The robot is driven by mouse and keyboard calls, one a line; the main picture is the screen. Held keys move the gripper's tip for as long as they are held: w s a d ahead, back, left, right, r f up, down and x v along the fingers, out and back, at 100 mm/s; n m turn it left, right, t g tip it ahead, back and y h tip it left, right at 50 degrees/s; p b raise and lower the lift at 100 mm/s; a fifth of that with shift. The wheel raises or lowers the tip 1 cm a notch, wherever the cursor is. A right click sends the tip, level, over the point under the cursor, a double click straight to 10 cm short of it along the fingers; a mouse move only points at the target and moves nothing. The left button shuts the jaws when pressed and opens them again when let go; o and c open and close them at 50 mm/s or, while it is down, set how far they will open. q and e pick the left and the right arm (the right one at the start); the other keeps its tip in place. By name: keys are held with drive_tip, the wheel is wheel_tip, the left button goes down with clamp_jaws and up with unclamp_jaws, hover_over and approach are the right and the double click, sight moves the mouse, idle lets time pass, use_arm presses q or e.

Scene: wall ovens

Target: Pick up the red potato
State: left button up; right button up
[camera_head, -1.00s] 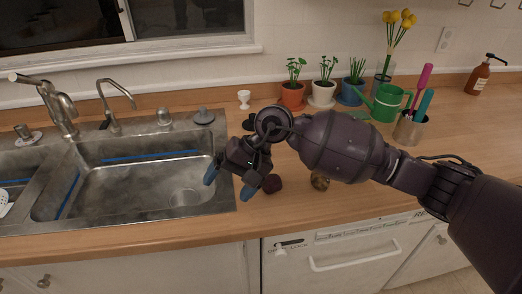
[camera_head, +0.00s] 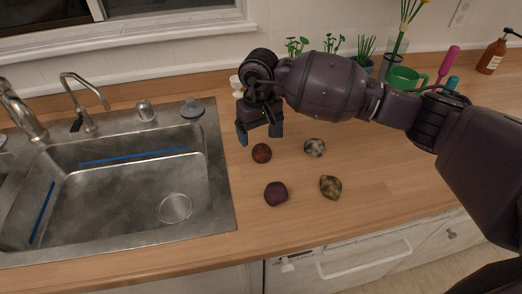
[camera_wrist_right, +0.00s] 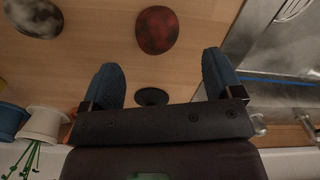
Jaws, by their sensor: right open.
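The red potato (camera_head: 262,152) lies on the wooden counter just right of the sink. It also shows at the top middle of the right wrist view (camera_wrist_right: 157,30). My right gripper (camera_head: 259,136) is open and empty, just behind the red potato in the head view. In the wrist view its two blue fingers (camera_wrist_right: 160,72) are spread apart, and the potato lies beyond their tips, roughly between them. My left gripper is not in view.
A dark purple potato (camera_head: 276,194), a speckled whitish one (camera_head: 315,148) and a yellowish mottled one (camera_head: 330,187) lie nearby. The sink (camera_head: 225,200) is at left. Potted plants (camera_head: 365,47) and a green watering can (camera_head: 402,78) stand behind my right arm.

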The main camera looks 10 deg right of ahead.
sight(262, 147)
drive_tip(key=shift+f, duration=0.85)
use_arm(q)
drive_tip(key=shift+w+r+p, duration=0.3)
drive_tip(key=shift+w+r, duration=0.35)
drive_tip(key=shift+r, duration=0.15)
use_arm(e)
drive_tip(key=f, duration=0.4)
drive_tip(key=shift+s+d, duration=0.1)
drive_tip(key=shift+d, duration=0.15)
drive_tip(key=shift+f, duration=0.3)
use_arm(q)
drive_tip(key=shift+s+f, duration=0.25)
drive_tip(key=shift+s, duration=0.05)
use_arm(e)
drive_tip(key=c, duration=1)
